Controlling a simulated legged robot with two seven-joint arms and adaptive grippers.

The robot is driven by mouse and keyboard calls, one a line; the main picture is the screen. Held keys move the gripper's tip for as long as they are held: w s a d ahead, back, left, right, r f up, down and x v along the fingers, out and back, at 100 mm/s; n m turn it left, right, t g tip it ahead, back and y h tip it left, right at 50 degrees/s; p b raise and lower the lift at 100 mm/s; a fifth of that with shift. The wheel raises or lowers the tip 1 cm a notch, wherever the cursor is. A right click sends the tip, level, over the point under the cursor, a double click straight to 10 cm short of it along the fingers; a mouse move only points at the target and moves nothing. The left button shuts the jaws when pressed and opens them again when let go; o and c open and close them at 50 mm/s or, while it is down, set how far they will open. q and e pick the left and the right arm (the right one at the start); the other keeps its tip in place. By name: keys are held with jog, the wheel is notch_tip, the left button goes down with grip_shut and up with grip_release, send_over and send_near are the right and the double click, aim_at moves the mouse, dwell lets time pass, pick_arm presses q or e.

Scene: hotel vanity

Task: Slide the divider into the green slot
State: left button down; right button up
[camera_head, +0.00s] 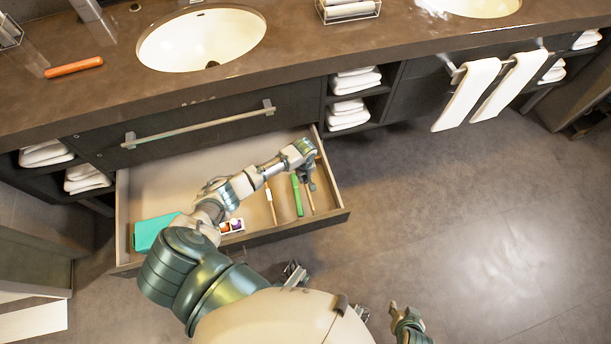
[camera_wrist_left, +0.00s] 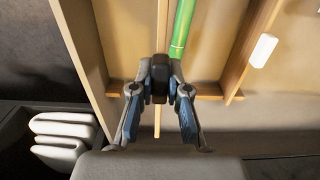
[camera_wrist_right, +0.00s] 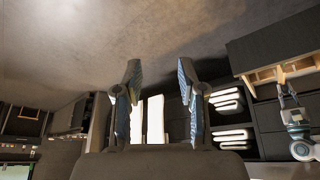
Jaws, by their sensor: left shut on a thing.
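My left gripper (camera_head: 306,172) reaches into the right part of the open drawer. In the left wrist view its fingertips (camera_wrist_left: 160,78) are closed on a thin wooden divider (camera_wrist_left: 162,22), which runs lengthwise along the drawer. The held divider (camera_head: 310,198) shows below the gripper in the head view. A long green strip (camera_head: 297,194), probably the green slot, lies just left of it; in the left wrist view the strip (camera_wrist_left: 182,30) is just right of the divider. Whether they touch is unclear. The fingers hide the gripped part. My right gripper (camera_wrist_right: 155,80) is open and empty.
The drawer (camera_head: 340,212) also holds another wooden divider (camera_head: 271,205), a teal box (camera_head: 152,232) and a small tray (camera_head: 232,226) of colored items. The counter (camera_head: 290,50) with sinks overhangs behind. Towels (camera_head: 468,92) hang at right. Floor to the right is clear.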

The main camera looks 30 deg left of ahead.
pick_arm(q)
jog(key=shift+f+b, duration=0.6)
jog(key=shift+f, duration=0.55)
pick_arm(e)
jog(key=w, duration=0.1)
jog(key=w+a+r+t, duration=0.1)
jog(key=w+t, duration=0.1)
jog(key=shift+w+a+r+y, duration=0.15)
jog(key=shift+w+r+y, duration=0.15)
jog(key=shift+w, duration=0.1)
pick_arm(q)
jog(key=shift+p, duration=0.65)
pick_arm(e)
jog(key=shift+w+r, duration=0.1)
jog(key=shift+r, duration=0.7)
pick_arm(q)
jog(key=shift+f+b, duration=1.3)
jog(key=shift+f, duration=1.25)
pick_arm(e)
jog(key=shift+s+f, duration=0.15)
jog(key=shift+f, duration=0.75)
jog(key=shift+s+f, duration=0.15)
jog(key=shift+f, duration=0.7)
pick_arm(q)
jog(key=c, duration=1.1)
grip_release()
